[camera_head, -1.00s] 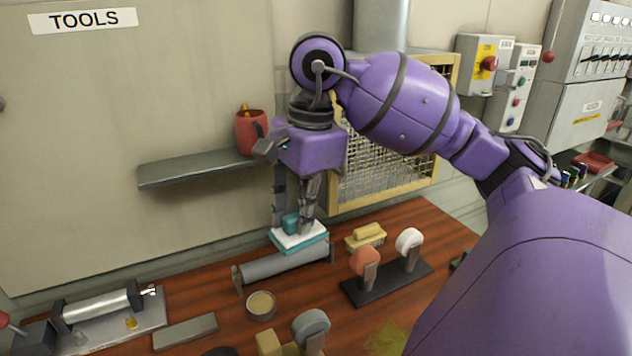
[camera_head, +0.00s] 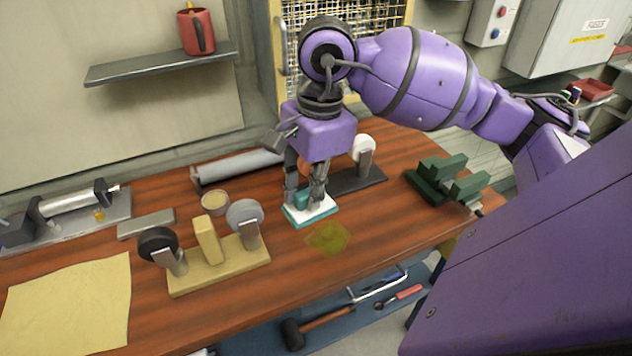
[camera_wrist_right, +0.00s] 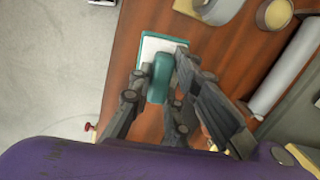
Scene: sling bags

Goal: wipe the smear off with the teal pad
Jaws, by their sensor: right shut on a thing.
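The teal pad (camera_head: 321,213) has a white upper layer, a teal base and a teal grip block. My right gripper (camera_head: 305,198) is shut on the grip block from above. The pad also shows in the right wrist view (camera_wrist_right: 151,46), with the fingers on both sides of its block. The yellow-green smear (camera_head: 328,238) lies on the wooden bench just in front of the pad, beside its near edge in the head view. I cannot tell whether the pad touches the bench. The smear is not visible in the right wrist view. My left gripper is out of view.
A tan stand with round discs (camera_head: 220,267) is left of the smear. A grey roller (camera_head: 238,167) and small bowl (camera_head: 215,204) lie behind. A dark disc stand (camera_head: 365,181) and green blocks (camera_head: 446,182) are to the right. The bench's front edge is near the smear.

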